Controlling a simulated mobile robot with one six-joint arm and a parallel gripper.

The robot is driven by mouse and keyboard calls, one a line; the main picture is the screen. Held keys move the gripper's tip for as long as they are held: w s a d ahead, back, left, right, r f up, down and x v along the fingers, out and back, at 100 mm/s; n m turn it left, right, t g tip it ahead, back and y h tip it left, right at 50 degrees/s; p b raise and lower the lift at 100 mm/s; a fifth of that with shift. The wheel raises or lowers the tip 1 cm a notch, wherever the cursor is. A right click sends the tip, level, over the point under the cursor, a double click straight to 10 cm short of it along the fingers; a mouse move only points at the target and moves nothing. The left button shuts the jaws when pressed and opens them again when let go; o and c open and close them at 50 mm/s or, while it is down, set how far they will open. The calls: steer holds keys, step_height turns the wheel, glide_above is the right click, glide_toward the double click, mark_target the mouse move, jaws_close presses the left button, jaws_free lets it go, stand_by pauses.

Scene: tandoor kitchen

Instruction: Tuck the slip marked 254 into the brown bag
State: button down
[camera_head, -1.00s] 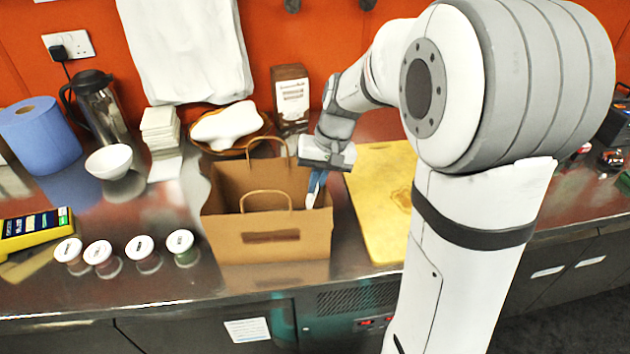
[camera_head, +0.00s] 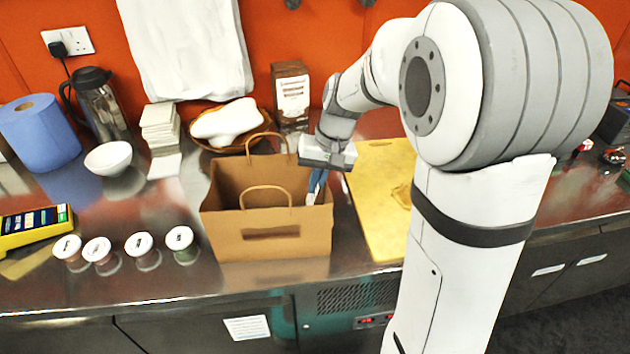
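The brown bag (camera_head: 265,233) stands upright and open on the steel counter, with two looped handles. My gripper (camera_head: 317,186) points down at the bag's right rim, with blue-tipped fingers partly hidden by the bag's front and side. I cannot tell whether the fingers are apart or hold anything. No slip marked 254 can be made out. A stack of pale square sheets (camera_head: 160,125) stands at the back left, with no readable marks.
Several white-lidded jars (camera_head: 140,245) stand left of the bag. A white bowl (camera_head: 108,158), steel jug (camera_head: 100,108) and blue roll (camera_head: 40,133) are farther left. A basket (camera_head: 232,145) and brown packet (camera_head: 291,97) stand behind. A yellow board (camera_head: 375,205) lies right.

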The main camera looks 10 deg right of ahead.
steer(key=shift+d+b+x, duration=0.2)
steer(key=shift+b+x, duration=0.35)
steer(key=shift+x, duration=0.2)
steer(key=shift+d+b+x, duration=0.15)
steer(key=shift+b+x, duration=0.35)
steer(key=shift+x, duration=0.2)
steer(key=c, duration=2.1)
jaws_free()
steer(key=shift+s+f, duration=0.1)
steer(key=o, duration=0.5)
steer(key=shift+c, duration=0.2)
steer(key=shift+o, duration=0.2)
steer(key=shift+s+f, duration=0.1)
steer(key=shift+f, duration=0.05)
steer(key=a+p+v, duration=0.2)
steer(key=p+v, duration=0.4)
steer(key=v, duration=0.2)
steer(key=a+r+p+v, duration=0.1)
steer(key=a+p+v, duration=0.1)
steer(key=p+v, duration=0.4)
steer(key=shift+w+d+r, duration=0.3)
steer(key=shift+d+r, duration=0.05)
steer(key=shift+r, duration=0.55)
